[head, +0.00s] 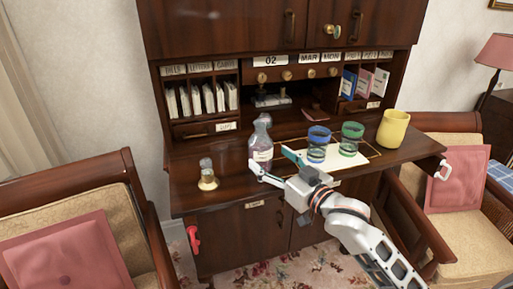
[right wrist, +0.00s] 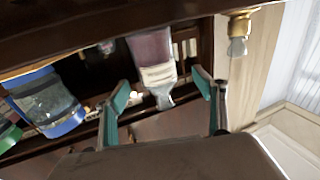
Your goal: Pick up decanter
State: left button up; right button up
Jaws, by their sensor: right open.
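The decanter (head: 261,140) is a clear, purplish glass bottle with a pale label, upright on the dark wooden desk surface (head: 225,165). In the right wrist view, the decanter (right wrist: 152,50) appears upside down, its neck between the finger lines. My right gripper (head: 270,161) is open and empty, its fingers pointing at the decanter from the front right. In the right wrist view, the gripper (right wrist: 160,82) has one teal-padded finger on each side of the decanter. I cannot tell whether either finger touches it. My left gripper is not in view.
Blue-rimmed (head: 317,146) and green-rimmed (head: 350,140) glasses stand just right of the gripper on a pale sheet (head: 336,171). A yellow mug (head: 393,129) stands farther right. A small brass-based bottle (head: 207,176) stands left. Armchairs (head: 75,215) flank the desk.

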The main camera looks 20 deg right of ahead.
aim_at(260, 147)
jog(key=x, duration=0.6)
jog(key=shift+w+d+p, duration=0.1)
jog(key=shift+w+p, duration=0.25)
jog(key=shift+w, duration=0.1)
jog(key=c, duration=1.8)
jog(key=shift+r, duration=0.15)
jog(key=shift+c, duration=0.2)
